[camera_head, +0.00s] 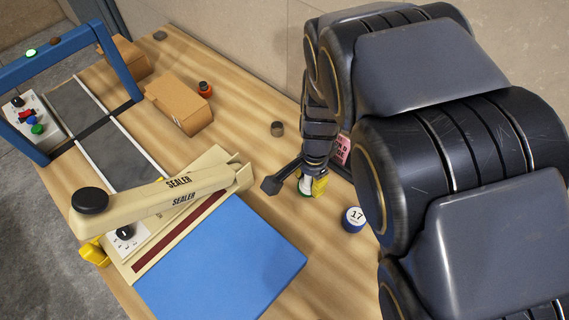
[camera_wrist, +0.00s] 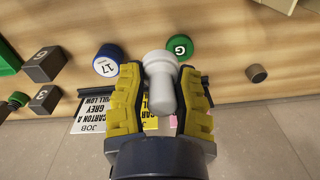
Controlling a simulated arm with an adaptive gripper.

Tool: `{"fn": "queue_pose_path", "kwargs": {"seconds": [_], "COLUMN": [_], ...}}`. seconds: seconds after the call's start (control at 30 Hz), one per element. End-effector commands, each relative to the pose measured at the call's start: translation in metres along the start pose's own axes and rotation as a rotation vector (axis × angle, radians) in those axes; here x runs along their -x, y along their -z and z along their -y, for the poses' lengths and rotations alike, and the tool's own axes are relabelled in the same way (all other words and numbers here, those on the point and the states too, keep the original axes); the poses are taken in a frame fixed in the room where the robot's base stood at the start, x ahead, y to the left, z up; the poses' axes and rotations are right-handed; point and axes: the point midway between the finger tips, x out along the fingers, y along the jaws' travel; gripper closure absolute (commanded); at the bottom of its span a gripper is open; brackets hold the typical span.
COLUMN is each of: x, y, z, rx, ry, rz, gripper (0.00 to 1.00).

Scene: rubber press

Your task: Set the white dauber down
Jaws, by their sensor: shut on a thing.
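The white dauber (camera_wrist: 162,85) is a pale knobbed handle with a wider round head. It sits between the yellow finger pads of my gripper (camera_wrist: 161,100) in the wrist view, and the gripper is shut on it. In the head view my gripper (camera_head: 313,187) is low over the wooden table (camera_head: 250,105), right of the blue pad of the sealer. The dauber is mostly hidden there by the fingers. A green round pad marked G (camera_wrist: 181,46) lies just beyond the dauber's head. I cannot tell whether the dauber touches the table.
A blue round tin marked 17 (camera_head: 354,219) stands close to my gripper. The sealer (camera_head: 165,205) with its blue pad (camera_head: 225,262) is to the left. Brown cartons (camera_head: 180,103) stand farther back. Dark stamp blocks (camera_wrist: 45,64) and a printed job card (camera_wrist: 92,116) are nearby.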

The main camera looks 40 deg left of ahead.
Motion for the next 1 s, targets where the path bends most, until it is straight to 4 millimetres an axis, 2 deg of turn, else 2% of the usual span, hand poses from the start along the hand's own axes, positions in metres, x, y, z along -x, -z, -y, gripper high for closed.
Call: {"fn": "queue_pose_path", "kwargs": {"seconds": [0.03, 0.1, 0.27, 0.77, 1.0], "x": [0.0, 0.0, -0.004, -0.046, -0.083], "y": [-0.011, -0.021, -0.027, 0.005, 0.016], "z": [0.006, 0.011, 0.021, 0.101, 0.127], "rx": [0.025, 0.043, 0.059, 0.059, 0.059], "ry": [0.001, 0.001, 0.0, 0.001, 0.001], "rz": [0.0, 0.0, 0.001, 0.002, 0.002], "gripper": [1.0, 1.0, 1.0, 1.0, 1.0]}}
